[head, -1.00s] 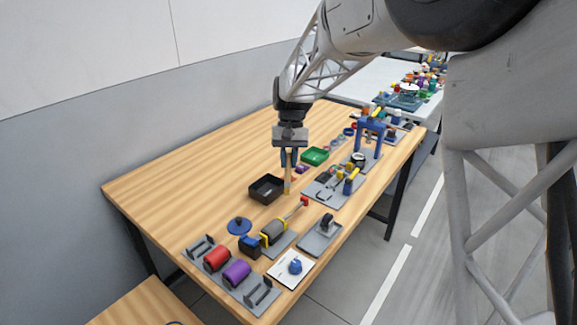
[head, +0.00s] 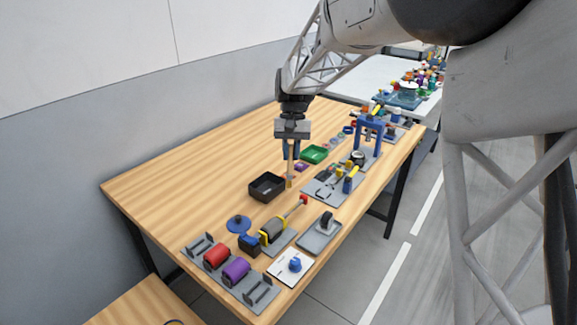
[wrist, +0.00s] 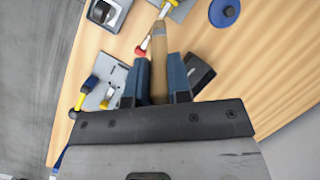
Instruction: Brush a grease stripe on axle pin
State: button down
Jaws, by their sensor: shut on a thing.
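My gripper (head: 291,150) is shut on a brush (head: 290,170) with a wooden handle, held tip down above the table, just right of the black bin. The handle also shows between the blue fingers in the wrist view (wrist: 158,65). I cannot tell for sure which piece is the axle pin. A dark grey cylinder (head: 273,230) with yellow bands and a red-tipped rod lies on a grey plate, in front of the brush. A small dark wheel-like part (head: 327,222) stands in a grey tray (head: 316,240). I cannot see grease on either.
A blue frame (head: 370,136) and tools on a plate stand to the right. The table's left side is clear.

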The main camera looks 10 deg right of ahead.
jog(key=w+d+r, duration=0.2)
jog(key=r, duration=0.1)
jog(key=shift+f, duration=0.2)
jog(key=shift+f, duration=2.35)
jog(key=shift+r, duration=0.5)
jog(key=shift+f, duration=0.1)
